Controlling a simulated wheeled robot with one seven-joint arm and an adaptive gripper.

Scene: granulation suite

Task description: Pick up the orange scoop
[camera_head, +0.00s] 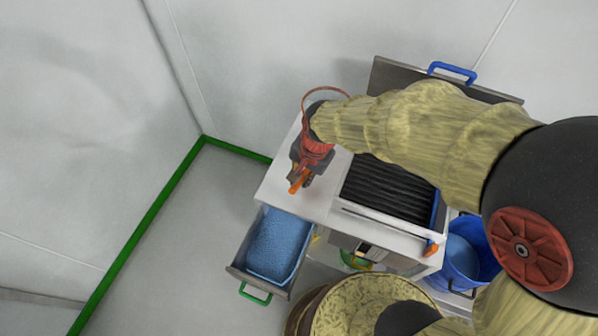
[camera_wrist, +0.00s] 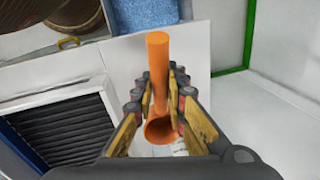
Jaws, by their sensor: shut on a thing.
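The orange scoop (camera_head: 298,178) is in my gripper (camera_head: 304,174), over the left part of the white worktop (camera_head: 325,205). In the wrist view the scoop (camera_wrist: 158,85) stands between the two fingers of my gripper (camera_wrist: 163,100), its handle pointing up the picture and its round bowl nearer the palm. The fingers are shut on it. In the head view the gripper hides part of the scoop. I cannot tell whether the scoop touches the worktop.
A black ridged panel (camera_head: 388,190) lies right of the gripper. An open drawer (camera_head: 238,265) with blue granules (camera_head: 275,245) extends below left, with a green handle (camera_head: 255,294). A blue bucket (camera_head: 482,262) stands at the right. A raised lid with a blue handle (camera_head: 452,72) is behind.

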